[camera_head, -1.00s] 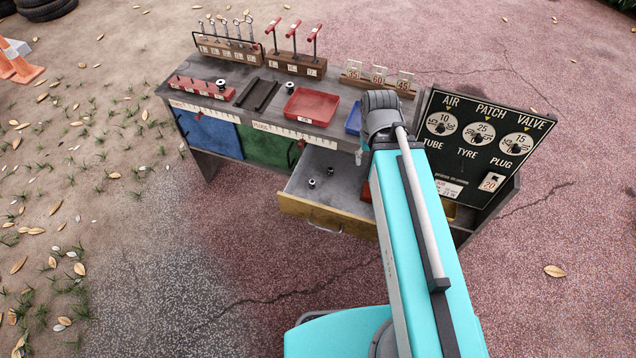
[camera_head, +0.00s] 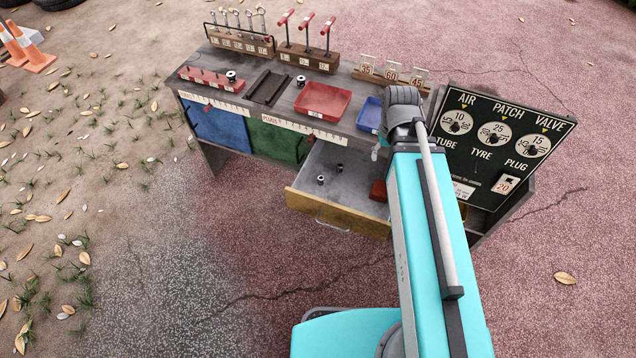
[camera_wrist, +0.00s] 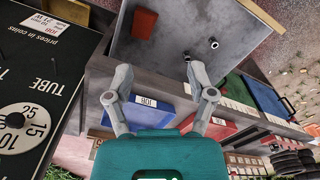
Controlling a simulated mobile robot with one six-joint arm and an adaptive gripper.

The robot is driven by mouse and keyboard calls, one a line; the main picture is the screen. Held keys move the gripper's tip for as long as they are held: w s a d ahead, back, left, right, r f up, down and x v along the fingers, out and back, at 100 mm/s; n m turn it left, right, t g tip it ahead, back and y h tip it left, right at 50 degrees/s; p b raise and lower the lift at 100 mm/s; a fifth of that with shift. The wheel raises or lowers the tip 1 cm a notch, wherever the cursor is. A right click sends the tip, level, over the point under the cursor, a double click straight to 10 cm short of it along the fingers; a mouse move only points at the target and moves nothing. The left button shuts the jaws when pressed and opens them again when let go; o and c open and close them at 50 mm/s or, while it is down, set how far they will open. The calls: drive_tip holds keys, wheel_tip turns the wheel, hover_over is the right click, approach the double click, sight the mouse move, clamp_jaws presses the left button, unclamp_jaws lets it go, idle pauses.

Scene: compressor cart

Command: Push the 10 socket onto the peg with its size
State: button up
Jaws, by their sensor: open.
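Two small dark sockets stand in the open drawer (camera_head: 335,213) in the head view, one at the left (camera_head: 320,180) and one farther back (camera_head: 339,168). They also show in the wrist view, one higher (camera_wrist: 214,43) and one lower (camera_wrist: 187,57). Another socket (camera_head: 300,81) stands on the cart top beside the black tray. I cannot read which socket is the 10. My gripper (camera_wrist: 158,72) is open and empty, over the cart near the drawer.
A red tray (camera_head: 322,101) and a blue tray (camera_head: 369,115) lie on the cart top. A red block (camera_head: 379,190) is in the drawer's right side. Racks of tools (camera_head: 308,56) stand at the back. A black sign board (camera_head: 490,150) rises at the right, close to my arm.

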drive_tip(key=w+a+f+n+b, duration=0.7)
drive_tip(key=a+f+b, duration=0.1)
drive_tip(key=a+f, duration=0.1)
drive_tip(key=n+b, duration=0.6)
hover_over(321, 178)
drive_tip(key=shift+s+a+f, duration=0.1)
drive_tip(key=shift+s+f, duration=0.05)
drive_tip(key=shift+f, duration=2.8)
wheel_tip(321, 178, down, 9)
drive_tip(key=b, duration=0.8)
drive_tip(key=shift+r, duration=0.2)
drive_tip(key=shift+f+b, duration=0.15)
drive_tip(key=shift+b, duration=0.25)
wheel_tip(321, 178, down, 5)
drive_tip(key=b, duration=0.5)
